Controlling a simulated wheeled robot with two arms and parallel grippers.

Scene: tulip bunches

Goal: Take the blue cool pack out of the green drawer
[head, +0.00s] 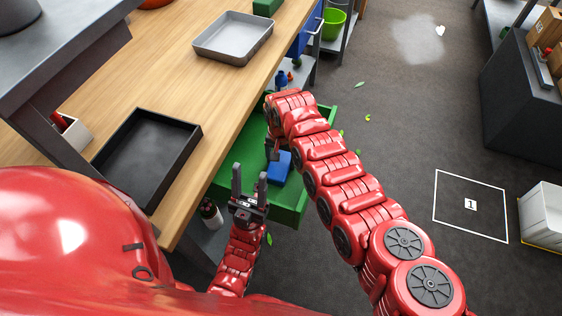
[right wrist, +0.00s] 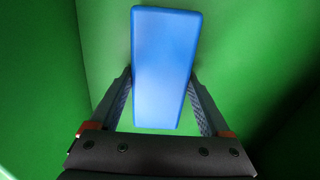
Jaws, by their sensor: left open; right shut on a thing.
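The blue cool pack (head: 279,166) is inside the open green drawer (head: 289,208) below the wooden counter. In the right wrist view the pack (right wrist: 164,65) stands out between the fingers of my right gripper (right wrist: 166,108), which is shut on its sides. Green drawer walls (right wrist: 270,50) surround it there. In the head view the right gripper (head: 272,150) reaches down into the drawer and is partly hidden by its own arm. My left gripper (head: 249,186) is open and empty, near the drawer's near left side.
On the wooden counter (head: 200,95) are a black tray (head: 185,165) and a grey tray (head: 235,60). A bottle (head: 211,214) stands under the counter. A green bucket (head: 333,24) is on a far shelf. The floor (head: 400,130) to the right is mostly clear.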

